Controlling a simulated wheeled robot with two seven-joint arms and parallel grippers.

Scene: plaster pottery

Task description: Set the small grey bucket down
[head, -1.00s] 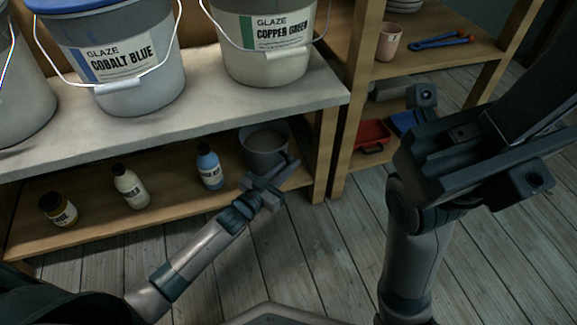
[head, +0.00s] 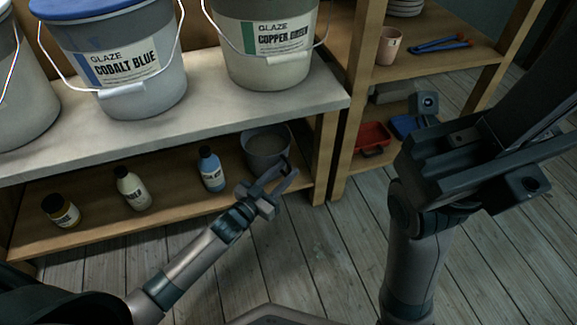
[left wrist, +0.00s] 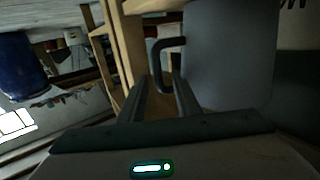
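The small grey bucket (head: 266,142) stands upright on the lower wooden shelf, under the light worktop and near its right post. In the left wrist view the bucket's grey side (left wrist: 230,55) fills the upper right, with its dark loop handle (left wrist: 158,68) facing my gripper. My left gripper (head: 279,174) is at the bucket's front right, at the handle. Its two fingers are spread, with a gap between them and the handle at their tips. Whether a finger still touches the handle cannot be told. My right gripper (head: 500,120) is large at the right, away from the bucket; its fingertips are unclear.
Several small bottles stand left of the bucket, the blue one (head: 210,170) nearest. Large glaze buckets, cobalt blue (head: 125,65) and copper green (head: 265,40), stand on the worktop (head: 200,118) above. A shelf post (head: 325,155) is close on the right. The plank floor in front is clear.

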